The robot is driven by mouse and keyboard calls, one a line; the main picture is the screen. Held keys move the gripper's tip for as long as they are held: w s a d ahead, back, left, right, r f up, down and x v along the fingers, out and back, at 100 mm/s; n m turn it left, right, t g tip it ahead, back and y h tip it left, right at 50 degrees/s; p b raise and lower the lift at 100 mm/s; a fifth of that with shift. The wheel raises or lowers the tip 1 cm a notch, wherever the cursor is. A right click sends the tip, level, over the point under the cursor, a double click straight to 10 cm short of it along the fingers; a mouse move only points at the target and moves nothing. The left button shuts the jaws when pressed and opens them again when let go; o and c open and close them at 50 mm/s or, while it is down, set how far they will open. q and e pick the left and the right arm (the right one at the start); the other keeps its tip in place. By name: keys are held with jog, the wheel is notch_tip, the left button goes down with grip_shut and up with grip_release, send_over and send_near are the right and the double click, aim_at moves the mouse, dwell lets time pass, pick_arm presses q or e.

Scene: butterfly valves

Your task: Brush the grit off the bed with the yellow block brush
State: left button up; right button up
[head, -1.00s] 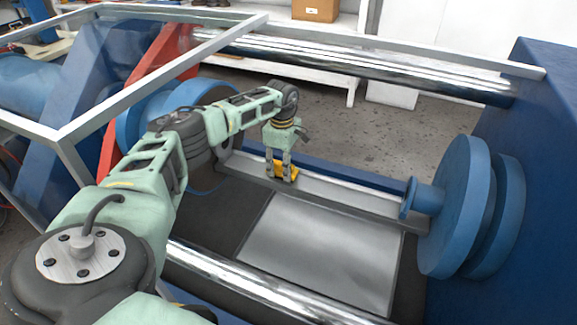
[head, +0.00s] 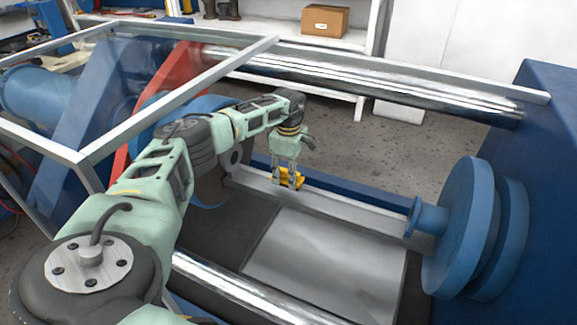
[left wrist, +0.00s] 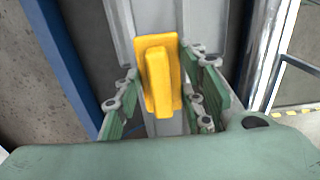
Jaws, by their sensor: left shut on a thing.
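My left gripper (head: 287,180) is shut on the yellow block brush (head: 293,178). It holds the brush over the grey rail along the far side of the bed, next to the flat grey metal plate (head: 330,262). In the left wrist view, the brush (left wrist: 159,80) sits between the green-and-grey fingers, with its raised handle grip toward the camera. I cannot tell whether its underside touches the rail. No grit can be made out on the plate at this size. My right gripper is not in view.
A blue flanged disc (head: 460,228) stands at the right end of the bed. Chrome bars run along the near side (head: 240,292) and far side (head: 365,84). A grey frame (head: 180,100) and red plate are at the left. A cardboard box (head: 324,20) sits on a back shelf.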

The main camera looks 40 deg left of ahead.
pick_arm(q)
jog(key=shift+r+p, duration=0.45)
jog(key=shift+r, duration=0.45)
jog(key=shift+r+p, duration=1)
jog(key=shift+r, duration=0.35)
jog(key=shift+f, duration=0.1)
